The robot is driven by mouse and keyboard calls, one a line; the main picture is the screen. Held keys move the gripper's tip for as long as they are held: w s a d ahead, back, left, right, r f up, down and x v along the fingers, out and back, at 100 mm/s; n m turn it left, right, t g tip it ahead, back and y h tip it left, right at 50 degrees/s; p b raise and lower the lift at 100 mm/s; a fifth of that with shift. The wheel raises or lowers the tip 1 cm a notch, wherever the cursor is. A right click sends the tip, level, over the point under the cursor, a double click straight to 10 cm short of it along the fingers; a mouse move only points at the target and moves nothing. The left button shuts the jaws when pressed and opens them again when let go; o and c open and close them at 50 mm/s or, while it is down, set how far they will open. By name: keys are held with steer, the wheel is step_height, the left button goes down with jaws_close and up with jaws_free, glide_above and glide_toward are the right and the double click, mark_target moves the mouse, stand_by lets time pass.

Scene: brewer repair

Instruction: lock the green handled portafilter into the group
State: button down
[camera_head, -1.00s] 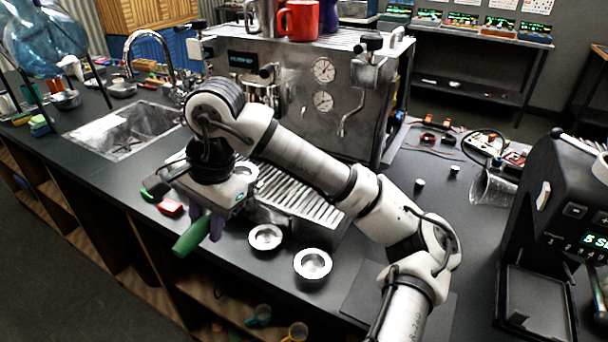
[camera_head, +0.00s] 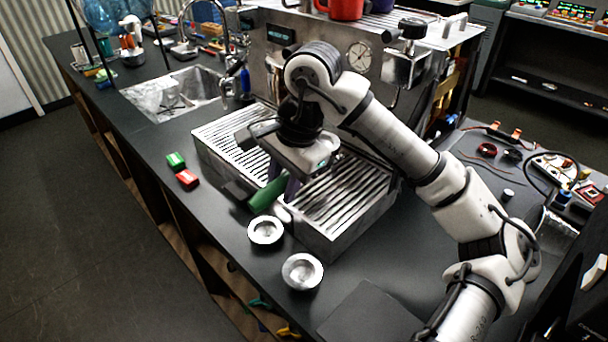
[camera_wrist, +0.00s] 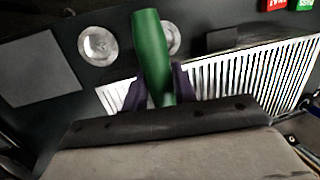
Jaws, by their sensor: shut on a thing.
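The green portafilter handle (camera_head: 267,195) points toward the counter's front edge in the head view. My gripper (camera_head: 291,187) is shut on it at the front of the drip tray. In the wrist view the green handle (camera_wrist: 150,50) sticks out between the two purple fingers of my gripper (camera_wrist: 158,88). The portafilter's metal head is hidden behind my gripper and wrist. The espresso machine (camera_head: 290,62) stands behind my arm. Its group is hidden by my arm, so I cannot tell how the portafilter sits to it.
The slatted drip tray (camera_head: 345,205) lies below my arm. Two metal baskets (camera_head: 265,231) (camera_head: 302,271) stand on the counter in front. A green block (camera_head: 176,161) and red block (camera_head: 187,179) lie to the left. A red mug (camera_head: 345,8) stands on the machine.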

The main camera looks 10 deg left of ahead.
steer(key=shift+w+d, duration=0.1)
steer(key=shift+d, duration=0.05)
steer(key=shift+d+b+x, duration=0.2)
steer(key=shift+b+x, duration=0.05)
steer(key=shift+x, duration=0.65)
steer(key=shift+d+b+x, duration=0.25)
steer(key=shift+x, duration=0.7)
steer(key=shift+f, duration=0.1)
steer(key=shift+f+b, duration=0.55)
steer(key=shift+b, duration=0.15)
steer(key=c, duration=1)
jaws_free()
steer(key=shift+c, duration=0.2)
